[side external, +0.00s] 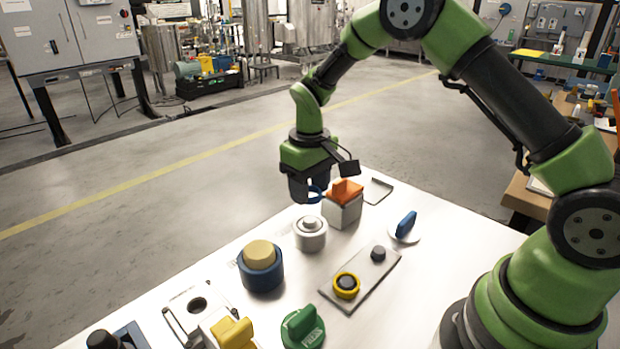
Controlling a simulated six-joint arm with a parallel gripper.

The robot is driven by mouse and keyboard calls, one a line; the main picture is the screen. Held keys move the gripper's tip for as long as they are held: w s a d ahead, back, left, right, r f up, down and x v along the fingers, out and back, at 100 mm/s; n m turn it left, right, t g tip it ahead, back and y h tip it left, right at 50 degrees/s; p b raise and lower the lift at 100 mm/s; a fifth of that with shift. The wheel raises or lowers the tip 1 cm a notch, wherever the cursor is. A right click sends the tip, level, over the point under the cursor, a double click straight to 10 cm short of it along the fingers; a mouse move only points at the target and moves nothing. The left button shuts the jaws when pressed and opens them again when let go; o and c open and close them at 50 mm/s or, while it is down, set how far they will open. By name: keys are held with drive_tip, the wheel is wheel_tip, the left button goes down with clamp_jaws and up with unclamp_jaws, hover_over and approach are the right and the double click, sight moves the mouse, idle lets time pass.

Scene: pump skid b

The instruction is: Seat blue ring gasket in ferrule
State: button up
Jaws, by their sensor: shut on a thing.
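My gripper (309,190) points down over the far part of the white table. It is shut on the blue ring gasket (315,196), which shows as a thin blue loop at the fingers. The gasket is held above the table and partly hidden by the fingers. A short silver cylinder (310,240) with a smaller raised round centre stands just below and nearer the camera; it looks like the ferrule, but I cannot tell for certain. The gasket is apart from it.
An orange-topped grey block (344,212) stands close right of my gripper. A blue cup with a tan plug (261,268), a grey plate (376,269) with a yellow ring, a blue handle (406,225), a green knob (303,328) and a yellow handle (233,333) also stand on the table (440,240).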

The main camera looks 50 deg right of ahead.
sight(310, 219)
drive_tip(key=shift+f, duration=2)
drive_tip(key=shift+f, duration=1.05)
drive_tip(key=o, duration=1.1)
wheel_tip(310, 219, up, 10)
drive_tip(key=shift+f, duration=0.1)
